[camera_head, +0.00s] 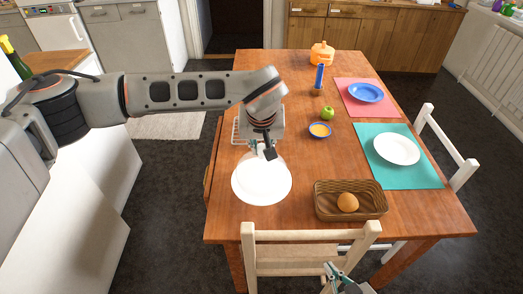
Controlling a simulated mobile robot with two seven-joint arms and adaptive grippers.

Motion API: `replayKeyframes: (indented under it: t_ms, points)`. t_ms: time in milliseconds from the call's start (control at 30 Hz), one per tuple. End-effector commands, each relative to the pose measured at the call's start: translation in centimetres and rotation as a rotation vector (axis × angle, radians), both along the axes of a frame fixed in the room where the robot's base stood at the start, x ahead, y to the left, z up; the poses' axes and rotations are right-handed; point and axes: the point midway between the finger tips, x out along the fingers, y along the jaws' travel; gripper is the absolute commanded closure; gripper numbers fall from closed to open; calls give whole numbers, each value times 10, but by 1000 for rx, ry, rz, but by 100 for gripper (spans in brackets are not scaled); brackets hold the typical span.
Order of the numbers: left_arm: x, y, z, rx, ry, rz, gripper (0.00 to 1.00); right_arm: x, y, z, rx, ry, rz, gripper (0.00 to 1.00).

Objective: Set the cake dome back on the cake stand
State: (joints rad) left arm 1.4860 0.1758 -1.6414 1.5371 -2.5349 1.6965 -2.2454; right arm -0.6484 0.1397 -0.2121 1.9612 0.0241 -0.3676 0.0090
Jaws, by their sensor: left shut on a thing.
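The cake stand (262,188) shows as a round white plate near the left edge of the wooden table. My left gripper (262,151) is above the far part of the stand, pointing down. It is shut on the cake dome (275,163), a clear, faint shape just under the fingers. The dome's lower rim is hard to make out against the white plate, so I cannot tell whether it touches the stand. My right gripper (341,279) is low at the bottom edge, by the near chair; its finger opening is unclear.
A wicker basket (350,204) with a bread roll stands right of the stand. A wire rack (240,131) lies behind my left gripper. A small bowl (320,131), green apple (327,114) and plates on mats are farther right. A chair (310,235) stands at the near edge.

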Motion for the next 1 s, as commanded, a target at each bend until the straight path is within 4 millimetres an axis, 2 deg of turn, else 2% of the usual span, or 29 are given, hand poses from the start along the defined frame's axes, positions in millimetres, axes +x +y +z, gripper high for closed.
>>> replayKeyframes:
  t_ms: [100,467,500,567,867,1000]
  points:
    - [-1,0,-14,-1,1,0,100,0,0,2,0,-1,0,100]
    - [0,0,-19,1,-1,-1,100,0,0,0,1,-2,0,100]
    - [0,0,-19,1,0,-1,79,0,0,0,1,-2,0,100]
    - [0,0,-18,1,0,0,67,0,0,0,1,-2,0,100]
    - [0,0,-18,1,0,0,67,0,0,0,0,-1,0,100]
    - [0,0,-11,-1,-3,0,67,0,0,2,0,-1,0,100]
